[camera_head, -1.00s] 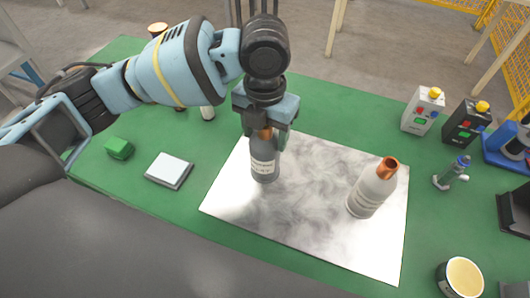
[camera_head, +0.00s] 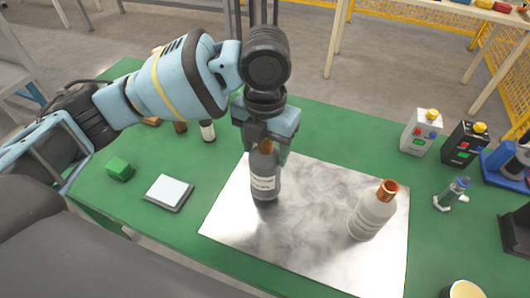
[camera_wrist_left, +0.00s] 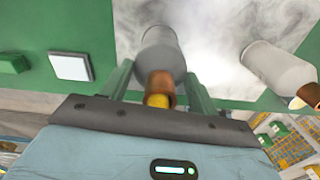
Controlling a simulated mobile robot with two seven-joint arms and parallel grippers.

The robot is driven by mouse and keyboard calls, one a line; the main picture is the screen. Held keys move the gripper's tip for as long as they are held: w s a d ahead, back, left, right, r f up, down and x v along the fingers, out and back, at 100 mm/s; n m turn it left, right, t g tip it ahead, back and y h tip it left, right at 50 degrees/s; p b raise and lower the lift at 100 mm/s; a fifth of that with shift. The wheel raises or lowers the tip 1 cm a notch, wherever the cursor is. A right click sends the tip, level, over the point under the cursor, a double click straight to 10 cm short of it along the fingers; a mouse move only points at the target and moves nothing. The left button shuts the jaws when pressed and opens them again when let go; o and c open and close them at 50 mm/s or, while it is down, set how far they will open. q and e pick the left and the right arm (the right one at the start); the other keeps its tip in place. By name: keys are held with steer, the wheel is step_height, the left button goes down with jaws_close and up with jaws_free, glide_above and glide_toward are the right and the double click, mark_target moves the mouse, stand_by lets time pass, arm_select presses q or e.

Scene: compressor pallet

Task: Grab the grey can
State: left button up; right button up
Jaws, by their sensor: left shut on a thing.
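The grey can, a dark grey bottle-shaped can (camera_head: 265,181) with a copper-coloured neck and a pale label, is upright over the left part of the shiny metal plate (camera_head: 300,235). My left gripper (camera_head: 267,150) is above it, shut on its neck, with the fingers at either side. In the left wrist view the can (camera_wrist_left: 162,50) and its copper neck show between the fingers (camera_wrist_left: 162,82). I cannot tell whether its base touches the plate. A lighter can (camera_head: 371,215) with a copper neck stands on the plate to the right. My right gripper is not in view.
On the green table (camera_head: 330,135) are a green block (camera_head: 119,169) and a white-topped pad (camera_head: 169,192) at left. Two control boxes (camera_head: 421,133) (camera_head: 464,145) and a small valve-like part (camera_head: 452,194) are at right. Small bottles (camera_head: 207,130) stand behind the arm.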

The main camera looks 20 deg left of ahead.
arm_select(q)
steer(key=s+d+r+p, duration=0.1)
steer(key=s+r, duration=0.1)
steer(key=s, duration=1.4)
steer(key=shift+d+r, duration=0.2)
steer(key=shift+d, duration=0.15)
